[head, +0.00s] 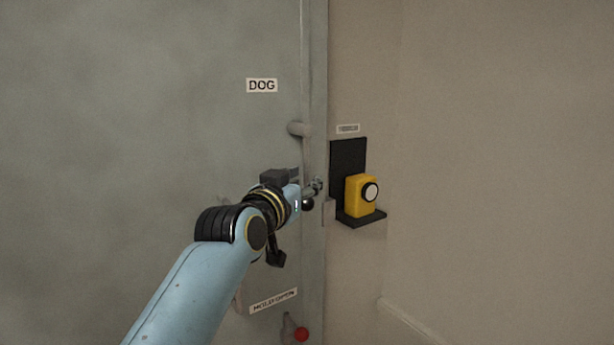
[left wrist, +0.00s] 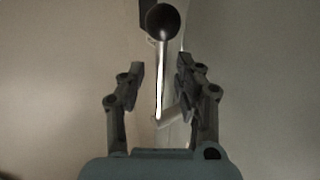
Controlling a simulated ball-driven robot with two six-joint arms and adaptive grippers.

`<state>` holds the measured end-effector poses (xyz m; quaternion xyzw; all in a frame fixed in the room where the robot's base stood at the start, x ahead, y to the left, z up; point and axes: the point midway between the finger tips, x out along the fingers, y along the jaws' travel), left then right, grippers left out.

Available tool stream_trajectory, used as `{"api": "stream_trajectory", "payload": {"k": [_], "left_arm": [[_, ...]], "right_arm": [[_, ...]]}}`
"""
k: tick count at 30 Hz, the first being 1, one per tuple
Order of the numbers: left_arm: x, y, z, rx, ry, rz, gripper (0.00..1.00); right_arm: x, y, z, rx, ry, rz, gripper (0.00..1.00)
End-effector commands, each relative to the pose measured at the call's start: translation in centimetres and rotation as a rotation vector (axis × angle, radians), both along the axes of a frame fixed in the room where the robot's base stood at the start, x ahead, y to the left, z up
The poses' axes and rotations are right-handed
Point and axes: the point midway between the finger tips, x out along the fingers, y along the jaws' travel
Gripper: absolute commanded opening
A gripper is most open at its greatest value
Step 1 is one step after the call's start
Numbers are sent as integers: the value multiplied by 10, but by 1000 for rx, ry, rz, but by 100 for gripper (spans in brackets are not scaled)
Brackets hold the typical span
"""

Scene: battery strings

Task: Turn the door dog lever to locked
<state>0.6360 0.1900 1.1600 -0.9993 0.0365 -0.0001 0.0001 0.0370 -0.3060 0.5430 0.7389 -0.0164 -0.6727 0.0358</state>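The door dog lever (head: 306,150) is on the grey door (head: 120,110), below the DOG label (head: 262,85). It runs down from a round pivot to a black ball knob (head: 308,204). In the left wrist view the black knob (left wrist: 163,21) is at the top, and the pale lever rod (left wrist: 159,80) runs between the two fingers. My left gripper (head: 316,187) is at the lever's lower part, just above the knob. It is open, its fingers (left wrist: 159,74) on either side of the rod with gaps. My right gripper is not in view.
A yellow device (head: 359,196) with a white round face sits on a black wall bracket (head: 347,160), just right of the door edge. Below is another label (head: 273,301) and a red knob (head: 301,334). The wall on the right is bare.

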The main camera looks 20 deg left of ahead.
Motion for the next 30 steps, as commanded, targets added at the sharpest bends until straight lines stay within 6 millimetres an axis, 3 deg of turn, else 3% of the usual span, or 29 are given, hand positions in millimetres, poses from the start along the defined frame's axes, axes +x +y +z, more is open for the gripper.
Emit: {"api": "stream_trajectory", "payload": {"k": [6, 14, 23, 30], "left_arm": [[21, -1, 0, 1, 1, 0, 33], [22, -1, -1, 0, 1, 0, 33], [22, -1, -1, 0, 1, 0, 0], [22, -1, -1, 0, 1, 0, 0]], "right_arm": [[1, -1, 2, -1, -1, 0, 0], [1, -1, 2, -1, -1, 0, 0], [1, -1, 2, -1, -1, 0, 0], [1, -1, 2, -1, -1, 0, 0]]}}
